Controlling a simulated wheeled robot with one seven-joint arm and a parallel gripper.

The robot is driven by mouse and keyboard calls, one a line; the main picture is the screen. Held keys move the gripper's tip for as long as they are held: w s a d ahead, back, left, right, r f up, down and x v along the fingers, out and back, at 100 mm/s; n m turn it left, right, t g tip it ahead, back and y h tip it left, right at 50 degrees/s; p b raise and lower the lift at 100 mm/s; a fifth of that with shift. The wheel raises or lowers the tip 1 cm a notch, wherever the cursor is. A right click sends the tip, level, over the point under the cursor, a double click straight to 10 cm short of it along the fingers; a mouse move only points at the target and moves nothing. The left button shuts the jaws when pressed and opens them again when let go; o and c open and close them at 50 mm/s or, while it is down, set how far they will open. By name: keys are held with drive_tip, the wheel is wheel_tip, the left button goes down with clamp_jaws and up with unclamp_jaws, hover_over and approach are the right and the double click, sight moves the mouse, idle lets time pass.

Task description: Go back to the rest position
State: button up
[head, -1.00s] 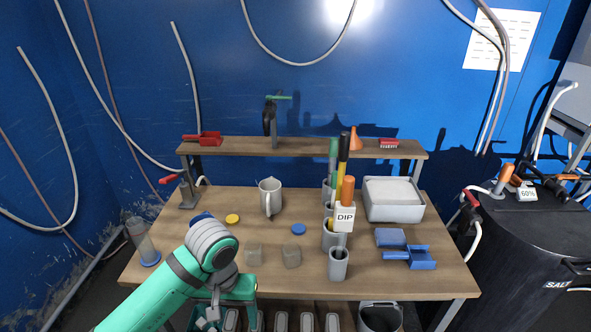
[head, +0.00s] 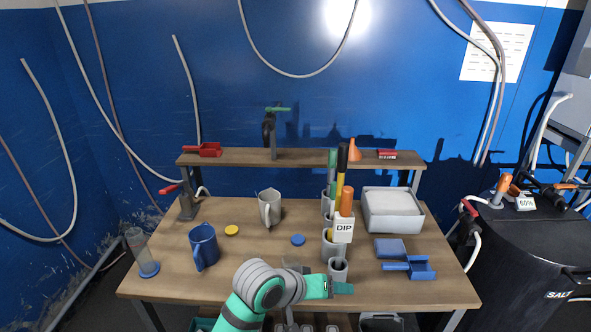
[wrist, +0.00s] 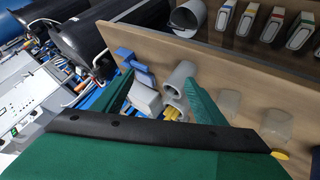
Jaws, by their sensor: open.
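My gripper (head: 342,288) is at the front edge of the table (head: 200,288) in the head view, pointing right, just in front of the foremost grey holder cup (head: 338,269). In the wrist view my gripper (wrist: 160,97) shows its two green fingers spread apart, with nothing held between them. Beyond the fingers, a grey cup (wrist: 183,75) and a blue scoop (wrist: 134,64) show.
A blue mug (head: 203,248) and a clear cylinder (head: 141,252) stand at the left. A grey mug (head: 270,209) stands behind. The DIP sign (head: 343,228), a white bin (head: 392,213) and a blue scoop (head: 412,267) are at the right. A black tank (head: 530,255) stands right of the table.

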drive_tip(key=w+d+r+n+t+h, duration=0.1)
drive_tip(key=d+r+n+t+h, duration=0.25)
drive_tip(key=d+t, duration=0.45)
drive_tip(key=s+a+f+n+t+y, duration=0.1)
drive_tip(key=s+a+f+n+y, duration=0.2)
drive_tip(key=s+f+y, duration=0.35)
drive_tip(key=s+a+f+n+t+y, duration=0.2)
drive_tip(key=s+a+f+n+y, duration=0.15)
drive_tip(key=s+f, duration=0.6)
drive_tip(key=s+a+m, duration=0.4)
drive_tip(key=s+a, duration=0.1)
drive_tip(key=s, duration=0.6)
drive_tip(key=s+a+m+g, duration=0.1)
drive_tip(key=s+a+m, duration=0.3)
drive_tip(key=s, duration=0.7)
drive_tip(key=shift+a+y, duration=0.35)
drive_tip(key=shift+y, duration=0.1)
